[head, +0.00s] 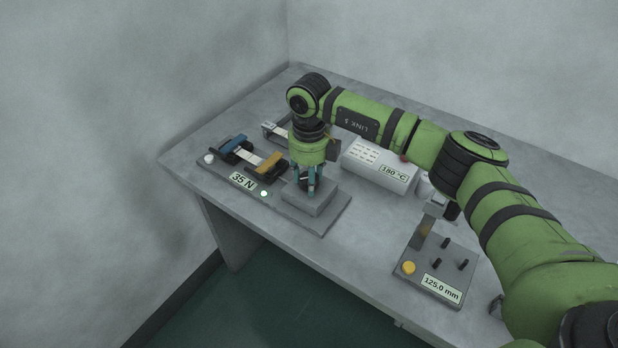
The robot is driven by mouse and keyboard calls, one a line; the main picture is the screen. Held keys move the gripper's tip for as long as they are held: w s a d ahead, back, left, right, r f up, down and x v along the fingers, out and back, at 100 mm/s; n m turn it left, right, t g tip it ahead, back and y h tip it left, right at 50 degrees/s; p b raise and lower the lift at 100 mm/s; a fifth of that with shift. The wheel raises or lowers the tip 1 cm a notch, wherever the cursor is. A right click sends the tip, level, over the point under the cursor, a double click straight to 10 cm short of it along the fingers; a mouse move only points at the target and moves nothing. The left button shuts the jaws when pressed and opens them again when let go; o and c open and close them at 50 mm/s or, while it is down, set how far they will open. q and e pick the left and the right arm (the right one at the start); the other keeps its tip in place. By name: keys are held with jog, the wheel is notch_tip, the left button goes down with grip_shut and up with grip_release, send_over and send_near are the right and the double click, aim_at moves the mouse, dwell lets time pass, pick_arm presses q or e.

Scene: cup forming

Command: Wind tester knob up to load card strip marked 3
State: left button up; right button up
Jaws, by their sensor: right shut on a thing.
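The tester (335,215) is a long grey base on the left of the table, with a display (243,180) reading 35 N. A pale strip (251,157) spans between its blue clamp (236,144) and its tan clamp (271,163). No number is readable on the strip. My right gripper (310,188) points straight down over the grey block (306,202) at the tester's right end. It is shut on the knob there, which its fingers mostly hide. My left gripper is not in view.
A white box (372,171) with a °C display stands right of my gripper. A gauge (436,268) reading 125.0 mm, with black pegs and a yellow button (408,267), sits at the front right. Another device (273,130) stands behind the tester. Bare table lies between tester and gauge.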

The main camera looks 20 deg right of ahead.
jog(key=shift+f+m, duration=0.1)
jog(key=shift+m, duration=0.5)
jog(key=o, duration=1.2)
jog(key=shift+c, duration=0.2)
notch_tip(320, 180, up, 12)
dwell(0.8)
